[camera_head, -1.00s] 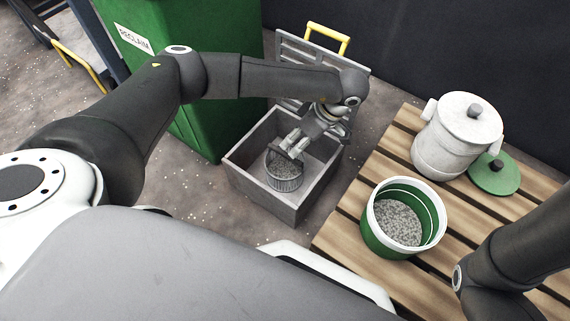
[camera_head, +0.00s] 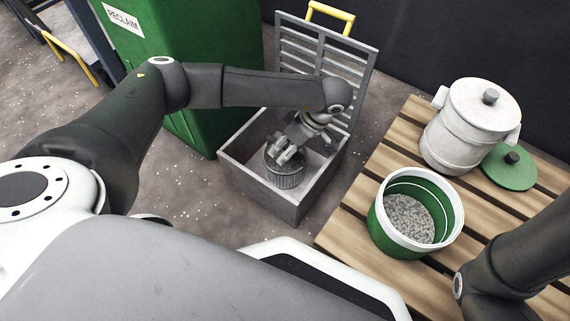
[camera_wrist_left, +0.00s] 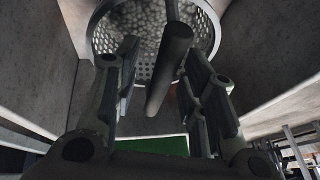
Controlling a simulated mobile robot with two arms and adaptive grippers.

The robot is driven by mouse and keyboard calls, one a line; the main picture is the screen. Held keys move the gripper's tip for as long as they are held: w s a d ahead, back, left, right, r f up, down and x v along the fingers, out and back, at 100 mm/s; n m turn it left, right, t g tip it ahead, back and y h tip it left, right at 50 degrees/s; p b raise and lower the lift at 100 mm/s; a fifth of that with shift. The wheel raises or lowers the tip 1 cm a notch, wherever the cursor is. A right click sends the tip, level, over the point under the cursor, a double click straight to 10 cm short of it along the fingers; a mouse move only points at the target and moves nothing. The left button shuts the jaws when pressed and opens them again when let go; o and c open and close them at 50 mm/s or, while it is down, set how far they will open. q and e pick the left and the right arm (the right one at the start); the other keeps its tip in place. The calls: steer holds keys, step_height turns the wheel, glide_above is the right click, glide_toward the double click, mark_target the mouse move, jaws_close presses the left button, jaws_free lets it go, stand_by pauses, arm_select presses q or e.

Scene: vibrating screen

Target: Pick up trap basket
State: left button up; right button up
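The trap basket (camera_head: 285,178) is a round grey perforated basket. It sits inside the open grey box (camera_head: 240,175) on the floor and holds grey pebble-like material, which shows in the left wrist view (camera_wrist_left: 150,35). A dark handle bar (camera_wrist_left: 170,68) crosses over the basket in the wrist view. My left gripper (camera_head: 287,157) reaches down into the box over the basket. In the wrist view its two fingers (camera_wrist_left: 160,85) stand apart, one on each side of the handle bar, with a gap at least on the left. My right gripper is out of view; only its arm shows at lower right.
The box's slatted lid (camera_head: 322,65) with a yellow handle (camera_head: 331,12) stands open behind. A green bin (camera_head: 185,60) is at the left. The wooden pallet (camera_head: 345,230) at right carries a green-and-white bucket (camera_head: 385,235), a white canister (camera_head: 455,140) and a green lid (camera_head: 510,168).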

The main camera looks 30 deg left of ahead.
arm_select(q)
steer(key=shift+c, duration=0.4)
jaws_close()
